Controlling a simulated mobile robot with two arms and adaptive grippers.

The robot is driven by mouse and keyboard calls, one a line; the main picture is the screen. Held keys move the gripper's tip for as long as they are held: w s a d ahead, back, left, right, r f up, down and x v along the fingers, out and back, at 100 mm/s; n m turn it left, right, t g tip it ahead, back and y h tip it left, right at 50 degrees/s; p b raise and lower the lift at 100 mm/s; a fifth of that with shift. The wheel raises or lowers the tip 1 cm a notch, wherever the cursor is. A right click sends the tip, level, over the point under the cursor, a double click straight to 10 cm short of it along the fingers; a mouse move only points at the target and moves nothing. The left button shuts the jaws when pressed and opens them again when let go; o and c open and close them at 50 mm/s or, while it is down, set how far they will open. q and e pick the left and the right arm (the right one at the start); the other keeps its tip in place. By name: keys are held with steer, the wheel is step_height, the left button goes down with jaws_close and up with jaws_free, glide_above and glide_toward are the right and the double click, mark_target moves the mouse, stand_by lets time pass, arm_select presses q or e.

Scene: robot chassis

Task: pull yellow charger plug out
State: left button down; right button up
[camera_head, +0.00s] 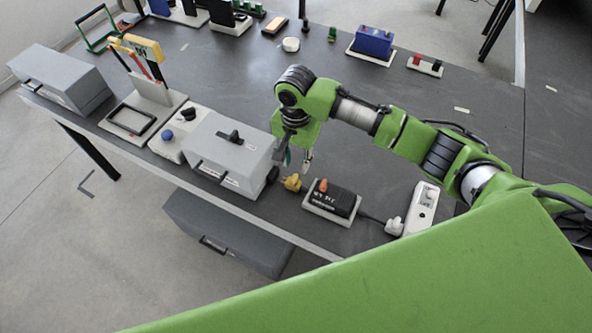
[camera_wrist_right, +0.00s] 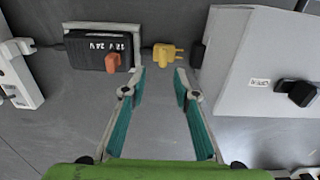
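The yellow charger plug (camera_head: 292,183) lies beside the black charger box (camera_head: 333,196), near the dark socket (camera_head: 272,175) on the side of a grey case (camera_head: 231,153). In the right wrist view the yellow plug (camera_wrist_right: 165,56) has its prongs facing the dark socket (camera_wrist_right: 197,54); a small gap seems to show between them. My right gripper (camera_head: 297,160) points down just behind the plug. In its wrist view the gripper (camera_wrist_right: 160,76) is open and empty, its fingertips just short of the plug, which lies between their lines. My left gripper is not in view.
The charger box has an orange part on top and a white base. A white power strip (camera_head: 421,208) with a white plug (camera_head: 394,226) stands to its right. The table's front edge is close. Grey table is clear behind my right gripper.

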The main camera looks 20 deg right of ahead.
steer(key=shift+r, duration=2.15)
